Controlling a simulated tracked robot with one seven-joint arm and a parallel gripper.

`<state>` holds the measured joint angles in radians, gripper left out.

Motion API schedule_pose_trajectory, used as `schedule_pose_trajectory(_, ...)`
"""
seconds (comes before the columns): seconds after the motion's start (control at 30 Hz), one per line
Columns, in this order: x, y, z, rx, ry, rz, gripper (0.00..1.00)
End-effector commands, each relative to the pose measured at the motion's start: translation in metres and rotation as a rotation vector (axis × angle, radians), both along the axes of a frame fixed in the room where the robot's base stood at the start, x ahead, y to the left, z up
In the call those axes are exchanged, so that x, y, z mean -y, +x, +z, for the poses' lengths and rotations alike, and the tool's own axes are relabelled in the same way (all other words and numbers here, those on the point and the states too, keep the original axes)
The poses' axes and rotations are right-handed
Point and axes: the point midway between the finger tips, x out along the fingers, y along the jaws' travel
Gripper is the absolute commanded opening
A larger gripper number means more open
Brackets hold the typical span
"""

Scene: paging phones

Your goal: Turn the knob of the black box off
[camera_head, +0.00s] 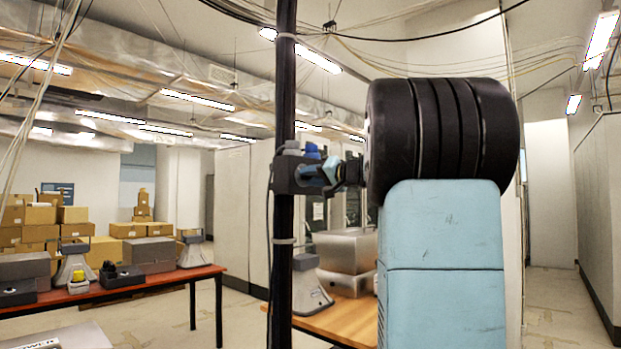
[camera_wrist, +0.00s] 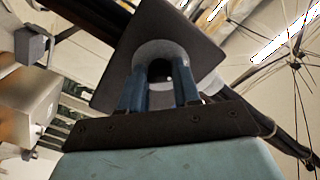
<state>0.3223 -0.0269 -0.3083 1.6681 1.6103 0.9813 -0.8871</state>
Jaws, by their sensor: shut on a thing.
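The black box (camera_head: 284,176) is mounted on a dark vertical pole in the head view. In the wrist view its dark square face (camera_wrist: 180,22) fills the upper middle and looks tilted. A grey round knob (camera_wrist: 163,48) stands out from that face. My gripper (camera_head: 331,170) reaches the box from the right. In the wrist view my gripper (camera_wrist: 161,88) has its two blue fingers on either side of the knob, shut on it. The fingers and the arm hide part of the knob, and its marking cannot be read.
The dark pole (camera_head: 285,80) runs from ceiling to floor, with cables along it. A red-topped table (camera_head: 150,285) at left holds grey boxes and devices. A wooden table (camera_head: 345,305) behind the pole carries metal boxes (camera_head: 345,250). Cardboard boxes (camera_head: 40,215) are stacked at far left.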

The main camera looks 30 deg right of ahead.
Motion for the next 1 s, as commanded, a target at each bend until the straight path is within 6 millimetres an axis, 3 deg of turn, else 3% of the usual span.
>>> schedule_pose_trajectory(0.07, 0.000, 0.001, -0.004, -0.007, -0.001, 0.000, 0.01)
schedule_pose_trajectory(0.1, 0.000, 0.001, -0.004, -0.007, -0.001, 0.000, 0.36)
schedule_pose_trajectory(0.33, 0.000, 0.001, -0.002, -0.003, 0.000, 0.000, 0.57)
schedule_pose_trajectory(0.67, 0.002, -0.004, 0.000, -0.001, 0.001, -0.001, 0.57)
schedule_pose_trajectory(1.0, 0.021, -0.056, 0.000, 0.000, 0.001, -0.003, 0.57)
